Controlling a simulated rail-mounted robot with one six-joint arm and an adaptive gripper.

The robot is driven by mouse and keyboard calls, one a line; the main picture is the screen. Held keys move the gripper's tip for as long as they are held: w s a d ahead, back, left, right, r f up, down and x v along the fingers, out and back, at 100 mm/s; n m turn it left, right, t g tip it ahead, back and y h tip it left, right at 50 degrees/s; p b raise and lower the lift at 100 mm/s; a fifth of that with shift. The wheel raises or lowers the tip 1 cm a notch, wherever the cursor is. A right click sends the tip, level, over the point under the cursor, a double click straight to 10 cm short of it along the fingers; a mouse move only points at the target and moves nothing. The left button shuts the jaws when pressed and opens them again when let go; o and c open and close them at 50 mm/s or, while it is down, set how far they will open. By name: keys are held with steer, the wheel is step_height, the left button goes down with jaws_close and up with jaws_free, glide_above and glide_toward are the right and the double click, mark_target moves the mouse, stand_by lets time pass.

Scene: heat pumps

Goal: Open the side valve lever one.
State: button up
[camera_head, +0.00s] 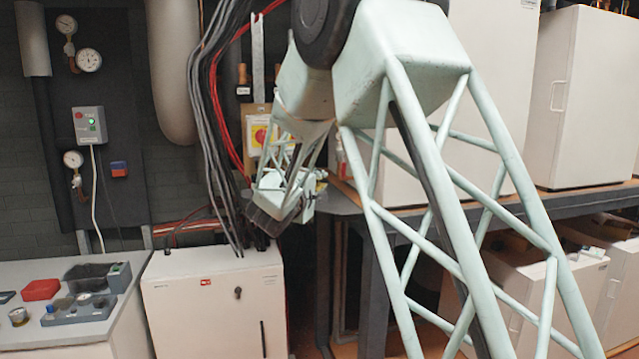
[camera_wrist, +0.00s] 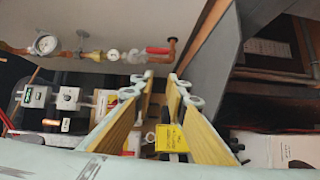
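A red-handled valve lever (camera_wrist: 158,50) sits on a copper pipe in the upper middle of the wrist view. I cannot tell for certain that it is side valve lever one. My gripper (camera_wrist: 162,82) is open, with two yellow-padded fingers and an empty gap between them. In the picture, the fingertips point up toward the lever and end just below it, apart from it as far as I can see. In the head view my own arm covers this area, and neither the lever nor the fingers show clearly.
A round gauge (camera_wrist: 45,44) and brass fittings sit along the same pipe. A yellow tag (camera_wrist: 171,138) shows between the fingers. A grey panel (camera_wrist: 215,50) stands close on the right. In the head view, a white cabinet (camera_head: 215,300) and a dark-framed shelf (camera_head: 480,210) flank my arm.

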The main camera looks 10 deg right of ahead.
steer(key=shift+d, duration=0.15)
steer(key=shift+w+d+b, duration=0.15)
steer(key=shift+d+b, duration=1.15)
steer(key=shift+b, duration=0.4)
steer(key=s+d+b, duration=0.1)
steer(key=s+b, duration=0.2)
steer(key=s, duration=1.3)
steer(key=shift+d+b, duration=0.35)
